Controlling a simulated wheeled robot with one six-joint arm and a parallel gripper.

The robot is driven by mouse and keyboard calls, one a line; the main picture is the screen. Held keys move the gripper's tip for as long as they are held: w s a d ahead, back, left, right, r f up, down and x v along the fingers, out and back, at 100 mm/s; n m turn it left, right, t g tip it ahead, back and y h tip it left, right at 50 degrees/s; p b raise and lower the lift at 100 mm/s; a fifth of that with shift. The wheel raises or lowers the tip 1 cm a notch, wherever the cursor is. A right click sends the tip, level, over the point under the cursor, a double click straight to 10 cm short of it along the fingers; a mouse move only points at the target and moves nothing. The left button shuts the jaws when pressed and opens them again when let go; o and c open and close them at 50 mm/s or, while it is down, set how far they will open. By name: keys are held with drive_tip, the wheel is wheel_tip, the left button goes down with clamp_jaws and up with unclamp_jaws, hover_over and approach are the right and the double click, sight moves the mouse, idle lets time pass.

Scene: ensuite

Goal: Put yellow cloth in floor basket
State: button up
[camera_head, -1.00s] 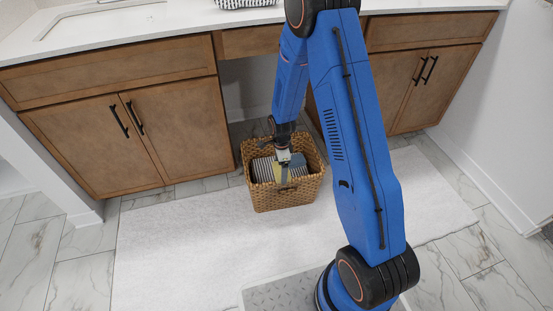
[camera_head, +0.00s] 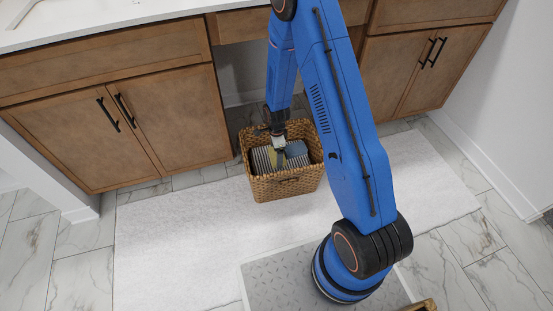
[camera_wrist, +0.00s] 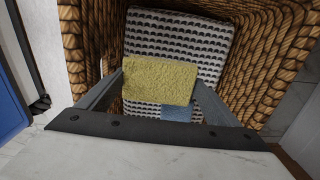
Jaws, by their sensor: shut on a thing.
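The floor basket (camera_head: 290,187) is a woven brown basket on the white rug under the vanity. My gripper (camera_head: 280,160) reaches down inside its opening. In the wrist view, my gripper (camera_wrist: 158,82) is shut on the yellow cloth (camera_wrist: 158,80), which lies between the two fingers. The cloth is inside the basket walls, above a black-and-white patterned lining or cloth (camera_wrist: 180,40). A blue-grey cloth (camera_wrist: 181,113) shows partly below the yellow one. Whether the yellow cloth touches what lies beneath is unclear.
Wooden vanity cabinets (camera_head: 160,120) with black handles stand on both sides of the basket, under a white counter (camera_head: 120,22). The white rug (camera_head: 180,240) is clear around the basket. A brown object (camera_head: 424,306) shows at the bottom edge.

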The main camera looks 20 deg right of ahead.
drive_tip(key=shift+f, duration=2)
drive_tip(key=shift+f, duration=0.1)
drive_tip(key=o, duration=1)
wheel_tip(320, 180, up, 12)
drive_tip(key=shift+r, duration=0.2)
